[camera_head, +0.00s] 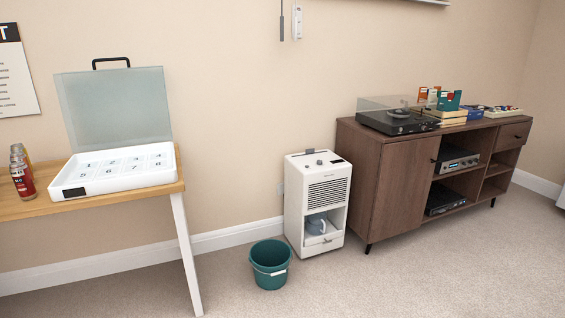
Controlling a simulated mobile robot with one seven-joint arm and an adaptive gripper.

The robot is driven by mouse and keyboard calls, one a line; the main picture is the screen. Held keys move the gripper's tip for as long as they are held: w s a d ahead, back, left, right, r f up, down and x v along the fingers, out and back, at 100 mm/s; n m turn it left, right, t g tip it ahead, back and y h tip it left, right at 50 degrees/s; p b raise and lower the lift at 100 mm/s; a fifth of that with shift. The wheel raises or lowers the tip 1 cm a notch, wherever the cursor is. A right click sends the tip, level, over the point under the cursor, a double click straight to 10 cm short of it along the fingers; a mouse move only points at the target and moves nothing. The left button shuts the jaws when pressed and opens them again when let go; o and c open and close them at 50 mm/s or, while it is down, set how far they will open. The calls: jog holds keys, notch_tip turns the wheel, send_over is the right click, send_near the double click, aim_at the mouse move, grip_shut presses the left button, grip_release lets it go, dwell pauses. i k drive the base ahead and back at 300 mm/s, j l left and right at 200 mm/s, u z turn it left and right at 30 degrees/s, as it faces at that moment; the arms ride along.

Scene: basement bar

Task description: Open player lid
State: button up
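The record player (398,125) is a black, low deck on the left part of the top of a brown wooden cabinet (399,190). Its clear, greyish lid (378,103) shows low along the back and left of the deck. From this distance I cannot tell exactly how far the lid is raised. A dark round part shows at the middle of the player. My gripper is not in view.
Small boxes and books (447,103) stand right of the player. A white dehumidifier (318,200) and a green bucket (270,264) are on the floor left of the cabinet. A wooden table (100,200) holds a white case (115,172) with its lid raised. Carpet before the cabinet is clear.

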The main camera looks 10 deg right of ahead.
aim_at(400, 108)
jog(key=i+z, duration=0.3)
jog(key=i, duration=0.4)
jog(key=i+j+z, duration=0.25)
jog(key=i, duration=0.45)
jog(key=i+z, duration=0.35)
jog(key=i, duration=0.2)
jog(key=i+j+z, duration=0.1)
jog(key=i+z, duration=0.2)
jog(key=i, duration=0.25)
jog(key=i+j+z, duration=0.35)
jog(key=i, duration=0.2)
jog(key=l, duration=0.1)
